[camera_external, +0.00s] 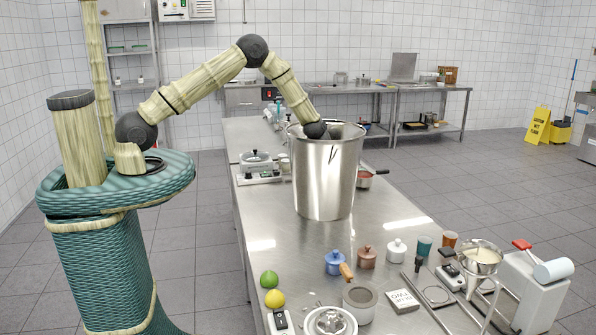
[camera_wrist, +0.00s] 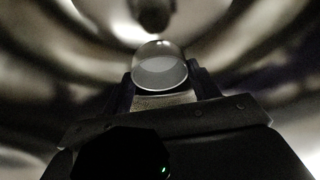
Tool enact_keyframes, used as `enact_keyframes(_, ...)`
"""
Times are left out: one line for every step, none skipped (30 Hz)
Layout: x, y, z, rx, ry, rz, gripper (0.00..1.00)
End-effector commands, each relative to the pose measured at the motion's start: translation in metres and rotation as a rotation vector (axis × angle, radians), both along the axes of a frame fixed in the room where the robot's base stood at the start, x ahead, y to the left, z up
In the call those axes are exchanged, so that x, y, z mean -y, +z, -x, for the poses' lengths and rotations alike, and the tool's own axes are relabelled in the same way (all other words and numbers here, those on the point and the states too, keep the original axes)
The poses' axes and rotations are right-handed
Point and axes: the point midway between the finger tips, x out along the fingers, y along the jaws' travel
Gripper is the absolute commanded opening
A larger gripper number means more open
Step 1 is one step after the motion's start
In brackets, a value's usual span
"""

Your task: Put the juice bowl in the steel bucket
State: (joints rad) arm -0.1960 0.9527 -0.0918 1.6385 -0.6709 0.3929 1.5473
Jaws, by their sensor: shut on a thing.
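The steel bucket (camera_external: 322,185) is a tall, shiny, open cylinder standing upright on the steel counter. My arm reaches over its rim from the left and points down into its mouth, so my gripper is hidden inside in the external view. In the wrist view my gripper (camera_wrist: 159,78) is shut on a small round glassy bowl, which I take as the juice bowl (camera_wrist: 160,66). Curved, shiny bucket walls surround it. The bowl looks clear and greyish in the dim light. I cannot tell whether it touches the bucket's bottom.
The counter (camera_external: 285,240) is crowded at the near end with a blue pot (camera_external: 334,263), a brown pot (camera_external: 367,257), a white pot (camera_external: 397,251), a lime (camera_external: 269,279) and a lemon (camera_external: 275,299). A pan (camera_external: 364,181) stands right of the bucket. The counter just before the bucket is clear.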

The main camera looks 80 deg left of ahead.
Motion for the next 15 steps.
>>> enact_keyframes(0.0,-0.002,0.0,-0.001,0.001,0.001,0.29)
enact_keyframes(0.0,-0.003,0.0,-0.002,0.001,0.0,0.29)
enact_keyframes(0.0,-0.008,0.001,-0.004,0.002,0.001,0.29)
enact_keyframes(0.0,-0.011,0.001,-0.004,0.003,0.001,0.29)
enact_keyframes(0.0,-0.015,0.001,-0.004,0.002,0.001,0.29)
enact_keyframes(0.0,-0.021,0.001,-0.005,0.002,0.002,0.29)
enact_keyframes(0.0,-0.025,0.001,-0.005,0.001,0.002,0.29)
enact_keyframes(0.0,-0.029,0.001,-0.003,0.001,0.002,0.29)
enact_keyframes(0.001,-0.033,0.001,-0.003,0.002,0.002,0.29)
enact_keyframes(0.001,-0.036,0.0,-0.002,0.001,0.002,0.29)
enact_keyframes(0.001,-0.038,0.0,-0.002,0.0,0.002,0.29)
enact_keyframes(0.001,-0.039,0.0,-0.001,0.0,0.001,0.29)
enact_keyframes(0.0,-0.04,0.0,-0.001,0.0,0.001,0.29)
enact_keyframes(0.0,-0.04,0.0,0.0,0.0,0.0,0.29)
enact_keyframes(0.0,-0.04,0.0,0.0,0.0,0.0,0.29)
